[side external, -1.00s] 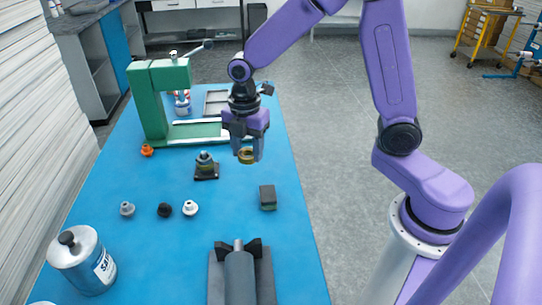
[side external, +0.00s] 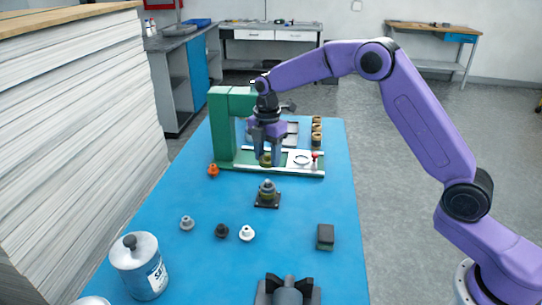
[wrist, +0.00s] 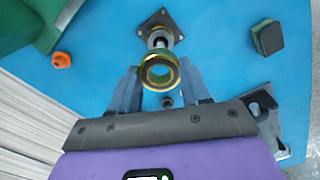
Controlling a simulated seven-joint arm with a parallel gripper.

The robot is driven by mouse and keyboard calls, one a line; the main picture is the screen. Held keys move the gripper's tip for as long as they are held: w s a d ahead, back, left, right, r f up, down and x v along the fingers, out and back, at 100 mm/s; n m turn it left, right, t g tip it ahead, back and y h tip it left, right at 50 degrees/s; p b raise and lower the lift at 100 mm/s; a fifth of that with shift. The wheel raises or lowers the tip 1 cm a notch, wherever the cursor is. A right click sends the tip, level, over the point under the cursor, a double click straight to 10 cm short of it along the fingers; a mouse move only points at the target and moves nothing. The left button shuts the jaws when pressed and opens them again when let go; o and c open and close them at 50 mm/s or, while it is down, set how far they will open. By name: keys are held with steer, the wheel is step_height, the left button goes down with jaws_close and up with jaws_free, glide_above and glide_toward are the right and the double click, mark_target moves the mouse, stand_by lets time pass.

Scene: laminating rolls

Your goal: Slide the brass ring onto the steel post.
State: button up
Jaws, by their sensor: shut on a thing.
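The brass ring (side external: 265,160) is held between the fingertips of my gripper (side external: 268,156), which is shut on it. In the wrist view the ring (wrist: 148,76) sits between the two grey fingers, its hole facing the camera. The steel post (side external: 267,186) stands upright on a dark square base in the middle of the blue table. In the side view the ring is just above the post in the picture, apart from it. In the wrist view the post (wrist: 158,40) shows beyond the ring's upper rim, partly hidden by it.
A green frame (side external: 219,130) stands behind my gripper. An orange knob (side external: 213,170) lies left, and a dark block (side external: 325,237) right. Several small knobs (side external: 221,231), a metal can (side external: 140,267) and a dark V-shaped holder (side external: 288,292) are nearer. Bare table surrounds the post.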

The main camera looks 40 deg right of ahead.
steer(key=shift+f, duration=2.6)
steer(key=shift+f, duration=1)
steer(key=o, duration=1.7)
steer(key=shift+c, duration=0.2)
steer(key=shift+r, duration=0.1)
steer(key=shift+r, duration=4.4)
steer(key=shift+s, duration=0.15)
